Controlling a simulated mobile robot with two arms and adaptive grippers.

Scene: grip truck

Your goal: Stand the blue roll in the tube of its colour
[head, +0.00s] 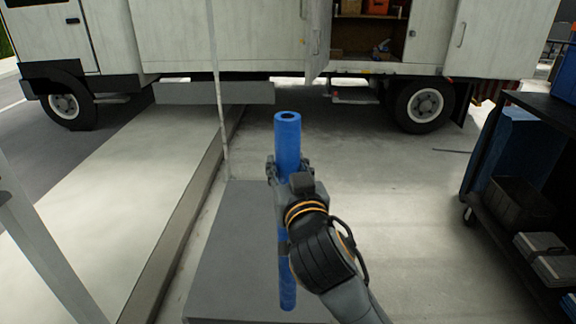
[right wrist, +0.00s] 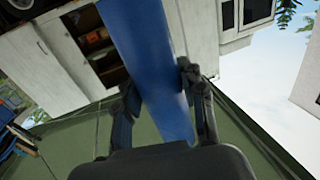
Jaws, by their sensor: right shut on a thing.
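The blue roll (head: 287,135) is a long, hollow-ended tube, held nearly upright in the middle of the head view. My right gripper (head: 285,172) is shut on it in its upper half, and the roll's lower end hangs below my wrist. In the right wrist view the blue roll (right wrist: 150,60) runs between the two fingers of the right gripper (right wrist: 160,95). My left gripper is not in view. No tube of the roll's colour can be made out in either view.
A grey flat-topped box (head: 230,245) stands below and behind the roll. A white truck (head: 230,40) with an open compartment (head: 365,38) is at the back. A dark cart (head: 500,190) with bins stands at right. The floor (head: 400,220) between is clear.

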